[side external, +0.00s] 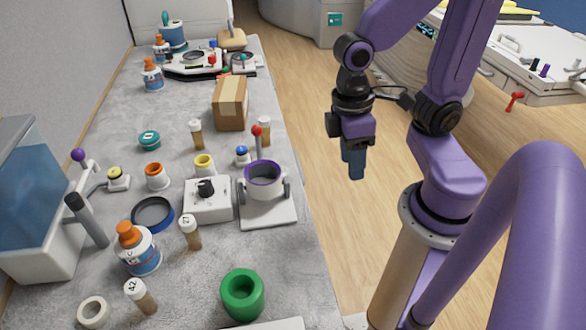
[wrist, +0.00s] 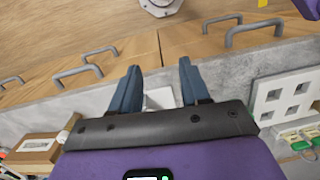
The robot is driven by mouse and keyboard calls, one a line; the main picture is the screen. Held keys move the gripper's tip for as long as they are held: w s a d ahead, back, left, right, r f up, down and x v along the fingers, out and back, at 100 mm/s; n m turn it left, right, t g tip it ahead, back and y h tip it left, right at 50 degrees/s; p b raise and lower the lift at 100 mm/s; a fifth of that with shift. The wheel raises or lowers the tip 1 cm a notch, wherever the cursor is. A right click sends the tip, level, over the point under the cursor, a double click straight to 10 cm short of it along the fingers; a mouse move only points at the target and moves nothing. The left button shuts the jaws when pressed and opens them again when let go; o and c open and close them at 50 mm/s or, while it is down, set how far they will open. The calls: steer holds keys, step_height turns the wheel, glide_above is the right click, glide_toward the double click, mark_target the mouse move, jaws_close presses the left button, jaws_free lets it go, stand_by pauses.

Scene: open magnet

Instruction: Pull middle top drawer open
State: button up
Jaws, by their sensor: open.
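My gripper (side external: 353,160) hangs pointing down in the side external view, off the right side of the grey counter. In the wrist view its two blue fingers (wrist: 155,90) are spread apart with nothing between them. Light wood drawer fronts (wrist: 185,42) with grey bar handles show beyond the fingertips. One handle (wrist: 78,72) is left of the fingers, with another handle (wrist: 100,52) close by. Two more handles, a small one (wrist: 222,19) and a longer one (wrist: 254,28), are to the right. No finger touches a handle. I cannot tell which front is the middle top drawer. The side external view hides the fronts.
The grey counter (side external: 285,250) carries a cardboard box (side external: 230,102), a green ring (side external: 242,293), bottles and a purple-rimmed pot (side external: 263,178). In the wrist view a white rack (wrist: 283,95) lies at right. Wooden floor (side external: 310,120) lies open beside the counter.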

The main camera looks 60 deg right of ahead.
steer(key=w+d+f+m+g+y, duration=0.2)
steer(key=w+d+f+m+y, duration=0.3)
steer(key=m, duration=0.8)
steer(key=w+d+f+m+g+y, duration=0.2)
steer(key=w+d+f+m+y, duration=0.4)
steer(key=m, duration=0.7)
steer(key=d+f+m+t, duration=0.6)
steer(key=d+m+t, duration=0.25)
steer(key=m, duration=0.55)
steer(key=d+f+m+t, duration=0.75)
steer(key=d+m, duration=0.25)
steer(key=m, duration=0.3)
steer(key=shift+t, duration=0.3)
steer(key=x, duration=1.1)
steer(key=r+x, duration=0.1)
steer(key=x, duration=0.5)
steer(key=shift+w+a+f, duration=0.1)
steer(key=shift+w+a, duration=0.15)
jaws_close()
